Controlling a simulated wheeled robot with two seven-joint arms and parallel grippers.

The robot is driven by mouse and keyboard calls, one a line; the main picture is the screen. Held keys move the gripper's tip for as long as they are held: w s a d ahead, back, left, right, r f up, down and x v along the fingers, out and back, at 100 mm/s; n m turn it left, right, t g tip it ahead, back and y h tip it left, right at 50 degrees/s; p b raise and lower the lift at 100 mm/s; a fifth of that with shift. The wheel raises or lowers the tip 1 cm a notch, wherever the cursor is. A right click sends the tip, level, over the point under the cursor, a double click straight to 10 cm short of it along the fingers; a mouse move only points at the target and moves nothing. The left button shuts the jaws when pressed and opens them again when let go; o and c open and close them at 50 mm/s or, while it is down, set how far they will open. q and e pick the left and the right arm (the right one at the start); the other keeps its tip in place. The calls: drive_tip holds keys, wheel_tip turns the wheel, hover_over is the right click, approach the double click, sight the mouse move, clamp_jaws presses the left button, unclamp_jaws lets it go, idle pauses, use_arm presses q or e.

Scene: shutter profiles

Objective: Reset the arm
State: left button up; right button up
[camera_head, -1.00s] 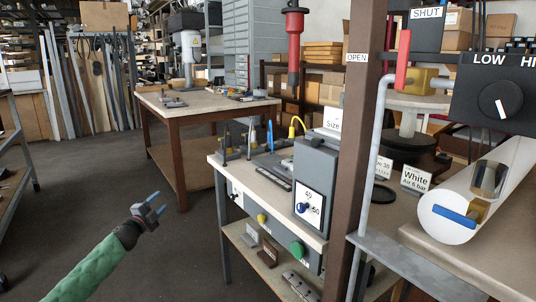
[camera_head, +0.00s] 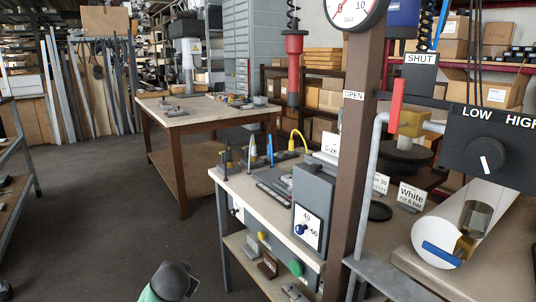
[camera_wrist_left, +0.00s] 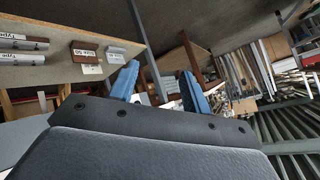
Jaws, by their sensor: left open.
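My left gripper (camera_wrist_left: 160,88) shows in the left wrist view with its two blue fingers spread apart and nothing between them. In the head view only my left wrist (camera_head: 172,282) shows, as a dark rounded end on a green sleeve at the bottom edge. The fingers cannot be seen there. The wrist is over the floor, left of the workbench with the control box. My right gripper is in neither view.
A workbench (camera_head: 240,188) with a grey control box (camera_head: 313,190) stands right of my wrist. A brown post (camera_head: 353,150) rises beside it. A wooden table (camera_head: 190,118) stands farther back. The floor (camera_head: 100,230) at left is clear.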

use_arm(q)
drive_tip(key=s+d+f+n+g+h+p, duration=0.1)
drive_tip(key=s+d+p, duration=0.3)
drive_tip(key=s, duration=0.9)
drive_tip(key=s+d+f+g+h+p, duration=0.1)
drive_tip(key=s+p, duration=0.5)
drive_tip(key=s, duration=0.8)
drive_tip(key=s+d+f+n+g+h+p, duration=0.1)
drive_tip(key=s+d+g+p, duration=0.4)
drive_tip(key=s, duration=0.9)
drive_tip(key=shift+s+d+f+n+g+h, duration=0.15)
drive_tip(key=shift+d+f+n+g+h, duration=0.15)
drive_tip(key=shift+d+f+h, duration=0.35)
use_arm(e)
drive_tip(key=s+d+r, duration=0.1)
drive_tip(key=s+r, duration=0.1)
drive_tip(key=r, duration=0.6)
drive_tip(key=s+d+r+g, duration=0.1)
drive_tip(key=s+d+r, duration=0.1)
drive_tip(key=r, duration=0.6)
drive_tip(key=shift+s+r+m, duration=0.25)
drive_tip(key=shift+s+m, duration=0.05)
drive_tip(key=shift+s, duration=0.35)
use_arm(q)
drive_tip(key=shift+d+f, duration=0.1)
drive_tip(key=shift+d, duration=0.1)
